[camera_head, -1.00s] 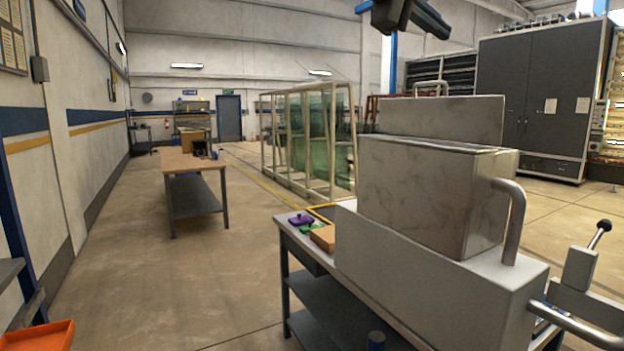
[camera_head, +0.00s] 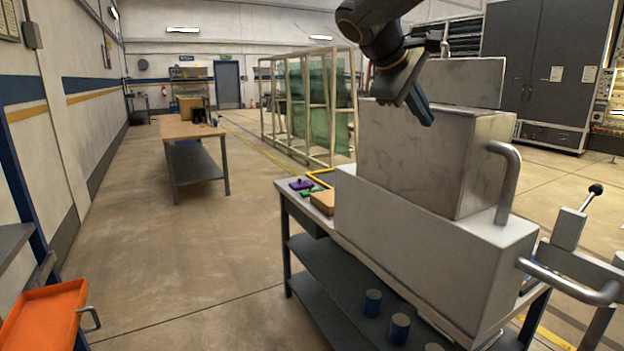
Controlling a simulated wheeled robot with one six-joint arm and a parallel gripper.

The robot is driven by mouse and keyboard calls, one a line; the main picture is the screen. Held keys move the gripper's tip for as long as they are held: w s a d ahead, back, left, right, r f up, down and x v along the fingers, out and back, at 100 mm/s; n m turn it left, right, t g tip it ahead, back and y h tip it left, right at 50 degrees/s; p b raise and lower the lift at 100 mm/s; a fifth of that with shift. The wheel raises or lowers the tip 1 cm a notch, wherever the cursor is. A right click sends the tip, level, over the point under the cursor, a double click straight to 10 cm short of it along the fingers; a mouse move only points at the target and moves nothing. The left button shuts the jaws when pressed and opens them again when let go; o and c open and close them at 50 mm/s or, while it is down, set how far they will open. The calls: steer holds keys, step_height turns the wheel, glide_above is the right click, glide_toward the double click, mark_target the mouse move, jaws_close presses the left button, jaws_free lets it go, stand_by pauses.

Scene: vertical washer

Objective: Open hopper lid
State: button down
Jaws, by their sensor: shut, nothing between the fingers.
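A grey metal machine with a box-shaped hopper (camera_head: 420,160) stands on a table at the right. A flat metal panel (camera_head: 465,82) with a small bent handle (camera_head: 443,47) at its top edge rises behind the hopper's top; I cannot tell whether this panel is the lid. My gripper (camera_head: 428,120) is shut and empty. It points down and overlaps the hopper's upper front edge in the picture, left of the panel. I cannot tell whether it touches the metal. Part of the hopper's top and the panel's left edge are hidden behind my arm and gripper.
A thick bent pipe (camera_head: 510,180) stands out on the hopper's right, with a lever with a black knob (camera_head: 595,189) farther right. The table (camera_head: 300,215) holds small coloured items. An orange bin (camera_head: 42,318) is at the lower left. The floor left of the table is clear.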

steer(key=s+a+f+m+g+y, duration=0.1)
steer(key=s+f, duration=0.4)
steer(key=f, duration=0.5)
steer(key=s+a+f+m+g+y, duration=0.1)
steer(key=s+f+y, duration=0.2)
steer(key=s+f, duration=0.3)
steer(key=s+a+f+m+g+y, duration=0.1)
steer(key=s+f, duration=0.4)
steer(key=f, duration=0.9)
steer(key=shift+s+f+m+g+y, duration=0.3)
steer(key=shift+s+m+g+y, duration=0.1)
steer(key=shift+m+y, duration=0.25)
steer(key=c, duration=2.2)
jaws_free()
steer(key=s+f+m, duration=0.1)
steer(key=s+f, duration=0.1)
steer(key=s+f+m+y, duration=0.1)
steer(key=s+f, duration=0.1)
steer(key=s, duration=0.1)
steer(key=s+a+f+m, duration=0.1)
steer(key=s+f, duration=0.1)
steer(key=s, duration=0.1)
steer(key=shift+f+y, duration=0.25)
steer(key=shift+o, duration=0.4)
steer(key=shift+s+f, duration=0.1)
